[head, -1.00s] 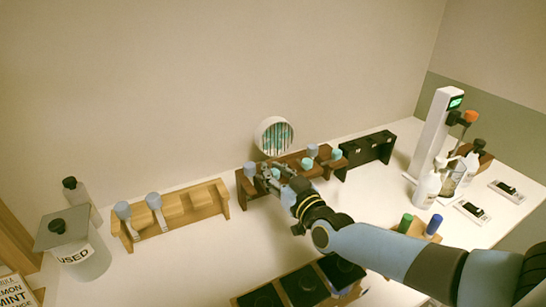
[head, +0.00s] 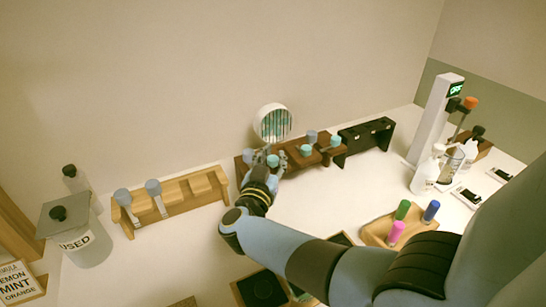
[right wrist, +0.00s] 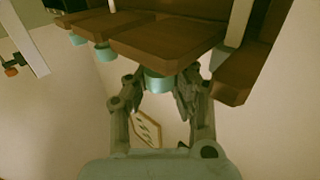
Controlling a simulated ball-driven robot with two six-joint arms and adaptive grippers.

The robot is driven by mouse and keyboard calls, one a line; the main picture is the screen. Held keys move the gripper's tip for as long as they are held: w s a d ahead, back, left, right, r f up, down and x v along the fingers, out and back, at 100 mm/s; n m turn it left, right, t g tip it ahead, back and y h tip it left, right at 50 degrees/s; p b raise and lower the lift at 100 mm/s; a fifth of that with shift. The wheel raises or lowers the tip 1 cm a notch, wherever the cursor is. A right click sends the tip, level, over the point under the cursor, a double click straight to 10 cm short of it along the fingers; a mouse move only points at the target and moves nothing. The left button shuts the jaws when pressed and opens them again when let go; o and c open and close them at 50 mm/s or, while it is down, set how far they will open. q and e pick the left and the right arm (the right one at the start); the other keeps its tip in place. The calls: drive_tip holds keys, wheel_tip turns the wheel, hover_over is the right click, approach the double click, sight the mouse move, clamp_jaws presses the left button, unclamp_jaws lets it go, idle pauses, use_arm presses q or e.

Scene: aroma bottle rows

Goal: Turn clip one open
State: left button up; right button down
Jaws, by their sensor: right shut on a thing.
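The dark brown rack (head: 324,154) stands by the wall in the head view, with teal and grey-blue knobs along it. My right gripper (head: 270,164) is at its left part, around a teal knob (head: 272,160). In the right wrist view my right gripper (right wrist: 162,88) has its fingers on both sides of the teal knob (right wrist: 158,82), which sits against a brown board (right wrist: 168,38). The fingers are closed in on the knob. No label marks which one is clip one, and I cannot tell the clip's turn angle. My left gripper is not in view.
A round mirror-like disc (head: 273,122) is just behind the rack. A light wood rack (head: 180,203) stands left, a black rack (head: 366,140) right. A tray (head: 376,232) with coloured cylinders lies near my right arm.

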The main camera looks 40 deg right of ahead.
sight(273, 158)
drive_tip(key=shift+s+a+f+m+g+h, duration=0.1)
drive_tip(key=shift+m+g+h, duration=0.3)
drive_tip(key=shift+g, duration=0.3)
drive_tip(key=c, duration=1.1)
unclamp_jaws()
drive_tip(key=shift+o, duration=0.2)
drive_tip(key=shift+r, duration=0.25)
wheel_tip(273, 158, up, 10)
drive_tip(key=shift+f, duration=0.15)
drive_tip(key=shift+f, duration=0.1)
